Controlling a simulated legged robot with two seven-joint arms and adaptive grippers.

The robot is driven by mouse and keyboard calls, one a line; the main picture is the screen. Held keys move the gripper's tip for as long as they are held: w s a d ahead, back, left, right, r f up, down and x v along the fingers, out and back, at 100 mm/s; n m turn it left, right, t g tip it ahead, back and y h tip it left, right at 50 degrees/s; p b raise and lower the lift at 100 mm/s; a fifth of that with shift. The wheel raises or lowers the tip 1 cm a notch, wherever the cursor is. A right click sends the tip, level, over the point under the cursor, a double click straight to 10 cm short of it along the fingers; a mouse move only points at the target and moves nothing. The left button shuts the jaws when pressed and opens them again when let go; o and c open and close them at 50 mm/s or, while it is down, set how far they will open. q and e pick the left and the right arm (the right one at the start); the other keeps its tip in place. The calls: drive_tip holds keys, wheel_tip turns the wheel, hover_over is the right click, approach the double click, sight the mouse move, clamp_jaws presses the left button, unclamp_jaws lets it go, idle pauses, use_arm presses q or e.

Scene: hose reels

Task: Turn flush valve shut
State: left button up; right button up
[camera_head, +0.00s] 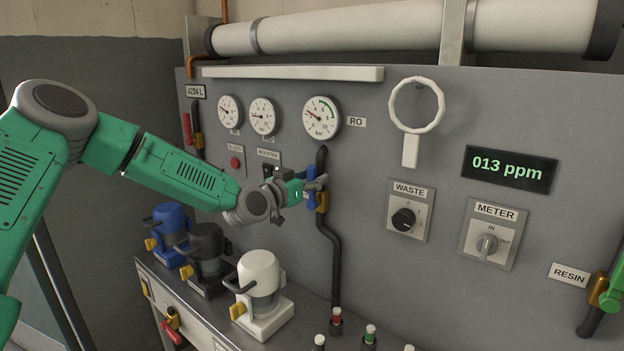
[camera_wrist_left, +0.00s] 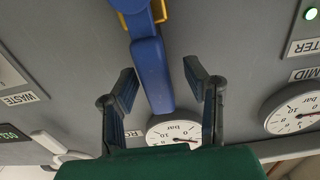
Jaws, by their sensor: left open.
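A blue lever handle (camera_wrist_left: 150,65) sits on a brass-coloured valve body (camera_head: 321,202) on the dark vertical pipe below the RO gauge. I see no label naming it flush. My left gripper (camera_head: 315,185) is at this valve and partly hides the lever in the head view. In the left wrist view the left gripper (camera_wrist_left: 160,78) is open, with one finger on each side of the lever. Gaps show between the fingers and the lever, so it is not clamped. My right gripper is not in view.
The RO gauge (camera_head: 322,118) is just above the valve. A WASTE knob (camera_head: 404,220) and a METER switch (camera_head: 487,246) are to the right. Blue, black and white pump units (camera_head: 261,282) stand on the ledge below. A white ring (camera_head: 417,105) hangs on the panel.

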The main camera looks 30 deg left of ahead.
use_arm(q)
drive_tip(key=shift+c, duration=0.4)
drive_tip(key=shift+d, duration=0.1)
clamp_jaws()
